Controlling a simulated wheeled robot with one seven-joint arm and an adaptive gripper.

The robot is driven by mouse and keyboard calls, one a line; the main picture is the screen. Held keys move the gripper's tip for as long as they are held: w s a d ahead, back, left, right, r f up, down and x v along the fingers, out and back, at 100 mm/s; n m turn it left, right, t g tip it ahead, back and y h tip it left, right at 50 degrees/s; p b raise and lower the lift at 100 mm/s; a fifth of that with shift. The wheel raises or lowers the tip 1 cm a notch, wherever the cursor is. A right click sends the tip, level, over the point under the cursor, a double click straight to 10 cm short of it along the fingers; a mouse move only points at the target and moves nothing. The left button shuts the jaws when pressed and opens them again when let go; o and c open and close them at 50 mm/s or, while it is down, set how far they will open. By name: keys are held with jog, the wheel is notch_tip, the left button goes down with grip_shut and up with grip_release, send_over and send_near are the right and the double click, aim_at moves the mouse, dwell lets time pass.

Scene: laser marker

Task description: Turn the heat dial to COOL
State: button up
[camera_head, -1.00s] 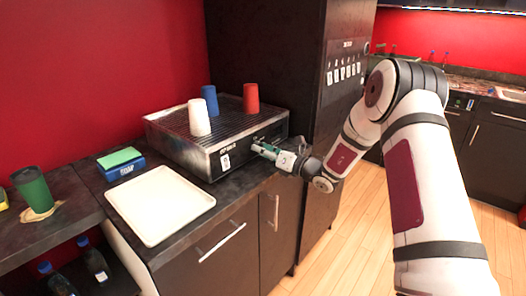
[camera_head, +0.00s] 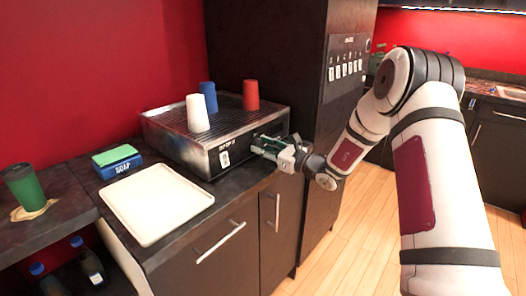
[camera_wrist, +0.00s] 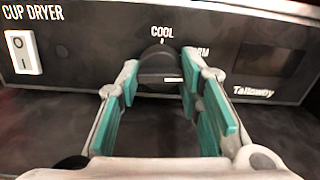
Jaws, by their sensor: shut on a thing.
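The cup dryer (camera_head: 190,150) is a dark metal box on the counter with a ribbed top. Its black round heat dial (camera_wrist: 158,66) sits on the front panel, directly below the COOL label (camera_wrist: 162,31). A small white mark shows low on the dial's face. A second label to the right is partly hidden, with only "RM" readable. My gripper (camera_wrist: 160,76) has one teal-padded finger on each side of the dial and is shut on it. In the head view, my gripper (camera_head: 268,147) reaches the panel from the right and hides the dial.
A white rocker switch (camera_wrist: 22,52) is left of the dial, and a dark display (camera_wrist: 268,58) is right. White (camera_head: 198,113), blue (camera_head: 209,97) and red (camera_head: 251,95) cups stand on the dryer. A white tray (camera_head: 155,204) and soap box (camera_head: 120,166) lie in front and left.

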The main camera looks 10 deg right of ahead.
jog(key=n+b, duration=0.3)
jog(key=n, duration=0.1)
jog(key=shift+w+f+n, duration=0.1)
jog(key=shift+f+n, duration=0.05)
jog(key=shift+n, duration=0.25)
jog(key=n+b, duration=0.3)
jog(key=b, duration=0.1)
jog(key=shift+f+n+b, duration=0.1)
jog(key=shift+n+b, duration=0.2)
jog(key=shift+b, duration=0.1)
jog(key=n+b, duration=0.3)
jog(key=b, duration=0.2)
jog(key=n+b, duration=0.3)
jog(key=b, duration=0.3)
jog(key=shift+d+b, duration=0.1)
jog(key=shift+b, duration=0.25)
jog(key=n+b, duration=0.2)
jog(key=b, duration=0.2)
jog(key=shift+r+n+b, duration=0.25)
jog(key=shift+n+b, duration=0.25)
jog(key=shift+b, duration=0.2)
jog(key=o, duration=1.2)
jog(key=shift+c, duration=0.2)
